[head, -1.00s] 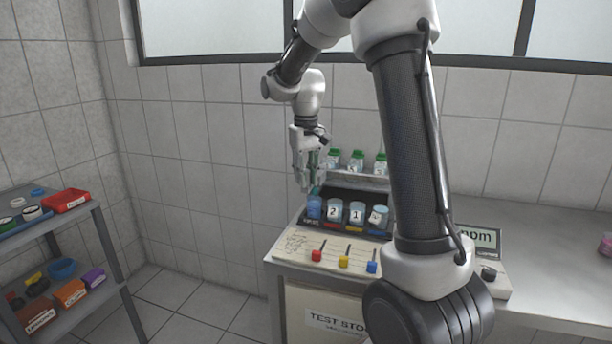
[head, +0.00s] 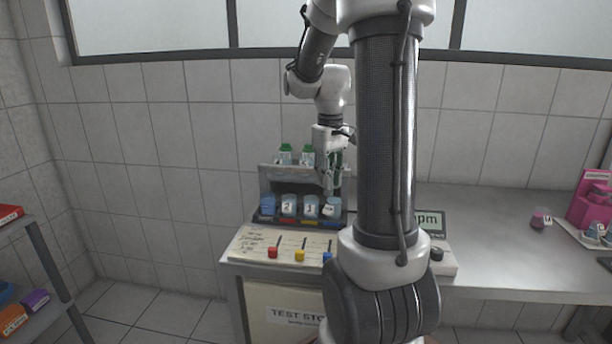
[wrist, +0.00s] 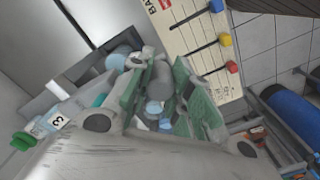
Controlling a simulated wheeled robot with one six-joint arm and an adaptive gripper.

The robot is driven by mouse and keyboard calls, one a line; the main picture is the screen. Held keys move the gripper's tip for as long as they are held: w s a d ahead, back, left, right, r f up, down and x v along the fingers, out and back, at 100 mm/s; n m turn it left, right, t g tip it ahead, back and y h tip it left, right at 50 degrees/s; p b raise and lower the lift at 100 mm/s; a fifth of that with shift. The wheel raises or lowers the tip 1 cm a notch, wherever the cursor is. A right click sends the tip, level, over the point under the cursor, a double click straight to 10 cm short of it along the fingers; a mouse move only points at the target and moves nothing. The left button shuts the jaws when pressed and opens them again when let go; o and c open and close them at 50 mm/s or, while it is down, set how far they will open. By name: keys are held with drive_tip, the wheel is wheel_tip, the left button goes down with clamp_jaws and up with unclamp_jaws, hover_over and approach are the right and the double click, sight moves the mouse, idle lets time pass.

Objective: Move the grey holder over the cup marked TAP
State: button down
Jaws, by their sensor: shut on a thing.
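My gripper (head: 331,188) points down above the right end of the cup row. In the wrist view its green pads are closed on the grey holder (wrist: 158,82), a short grey cylinder. Below it stand a blue cup (head: 268,204), a cup marked 2 (head: 289,206), a cup marked 1 (head: 311,207) and a rightmost cup (head: 331,208). The rightmost cup's label is too small to read; I cannot make out TAP. My gripper is roughly over this rightmost cup. The holder's lower end is hard to make out in the head view.
Green-capped bottles (head: 285,155) stand on a ledge behind the cups. A slider panel (head: 278,247) lies in front, with red, yellow and blue knobs. A ppm display (head: 430,221) is to the right, partly behind my arm. The counter (head: 490,255) farther right is mostly clear.

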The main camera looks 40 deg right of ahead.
drive_tip(key=shift+s+d, duration=0.6)
drive_tip(key=shift+s, duration=0.05)
drive_tip(key=c, duration=1.3)
unclamp_jaws()
drive_tip(key=shift+s+d, duration=0.1)
drive_tip(key=shift+o, duration=0.2)
wheel_tip(320, 180, up, 12)
